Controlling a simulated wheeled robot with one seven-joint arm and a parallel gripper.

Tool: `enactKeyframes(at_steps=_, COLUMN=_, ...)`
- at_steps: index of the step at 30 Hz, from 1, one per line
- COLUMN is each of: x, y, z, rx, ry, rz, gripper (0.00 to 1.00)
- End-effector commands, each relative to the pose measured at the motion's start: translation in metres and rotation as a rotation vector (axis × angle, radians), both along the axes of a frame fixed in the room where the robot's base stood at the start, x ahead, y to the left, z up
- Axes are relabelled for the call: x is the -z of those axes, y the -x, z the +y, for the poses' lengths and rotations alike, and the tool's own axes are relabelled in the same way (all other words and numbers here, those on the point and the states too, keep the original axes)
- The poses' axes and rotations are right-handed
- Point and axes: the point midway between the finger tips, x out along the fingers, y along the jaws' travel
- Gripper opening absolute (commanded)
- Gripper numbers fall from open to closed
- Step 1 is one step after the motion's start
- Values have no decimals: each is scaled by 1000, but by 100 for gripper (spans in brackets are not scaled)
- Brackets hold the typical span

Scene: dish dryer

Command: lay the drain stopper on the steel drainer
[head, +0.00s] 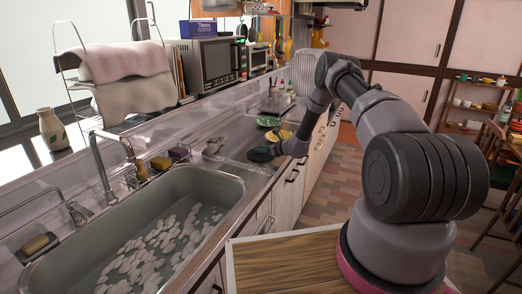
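A small dark round thing (260,155), which looks like the drain stopper, is at the tip of my gripper (273,151). It is over or on the steel drainer (234,155), the flat metal surface just beyond the sink. I cannot tell whether it touches the steel. My gripper reaches in low from the right over the counter's front edge. Its fingers are too small and dark to make out, so I cannot tell whether they are open or shut on the dark thing.
A green plate (268,121) and a yellow plate (280,134) stand just behind my wrist. The sink (160,235) holds water and many pale pieces. A tap (103,165), sponges (161,163) and a small metal piece (212,147) line the back edge. A microwave (212,62) stands behind.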

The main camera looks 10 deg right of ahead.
Motion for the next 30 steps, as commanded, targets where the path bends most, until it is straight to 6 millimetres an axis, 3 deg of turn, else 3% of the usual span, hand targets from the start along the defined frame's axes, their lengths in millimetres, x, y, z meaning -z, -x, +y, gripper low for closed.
enactKeyframes(at_steps=14, x=-6, y=3, z=-3, rx=0, ry=0, rz=1, gripper=61)
enactKeyframes(at_steps=30, x=-44, y=76, z=-62, rx=1, ry=0, rz=1, gripper=61)
